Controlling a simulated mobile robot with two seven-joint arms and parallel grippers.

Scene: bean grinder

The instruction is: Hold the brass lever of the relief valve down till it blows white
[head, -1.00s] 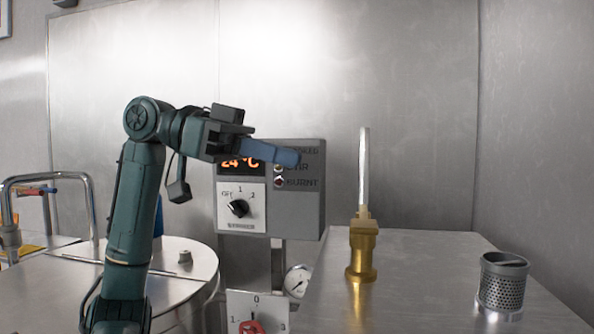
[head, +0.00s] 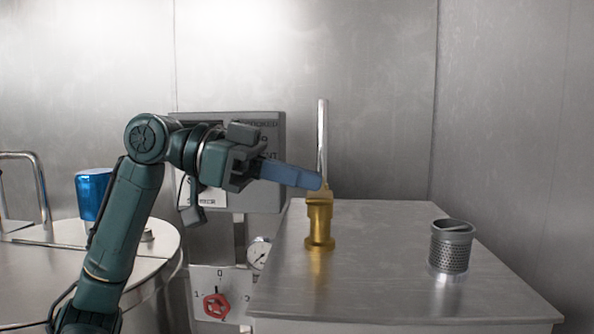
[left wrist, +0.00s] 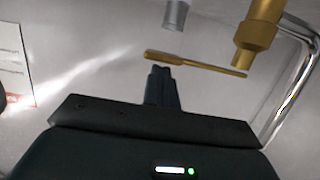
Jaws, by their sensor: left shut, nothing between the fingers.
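The relief valve is a brass fitting (head: 319,225) upright on the steel top, with a pale upright pipe (head: 322,140) above it. In the left wrist view its brass lever (left wrist: 195,63) is a thin bar lying across, just beyond my fingertips, with the brass body (left wrist: 258,30) at upper right. My left gripper (head: 318,181) is shut and empty, its blue fingers overlapping the valve's top in the head view. It also shows in the left wrist view (left wrist: 162,70); I cannot tell whether it touches the lever. No white jet shows. My right gripper is out of view.
A perforated metal cup (head: 451,250) stands on the steel top (head: 390,290) to the right. Behind my arm is a grey control box (head: 272,190), partly hidden. A gauge (head: 259,254) and red knob (head: 216,306) are below. A blue cup (head: 93,192) is at left.

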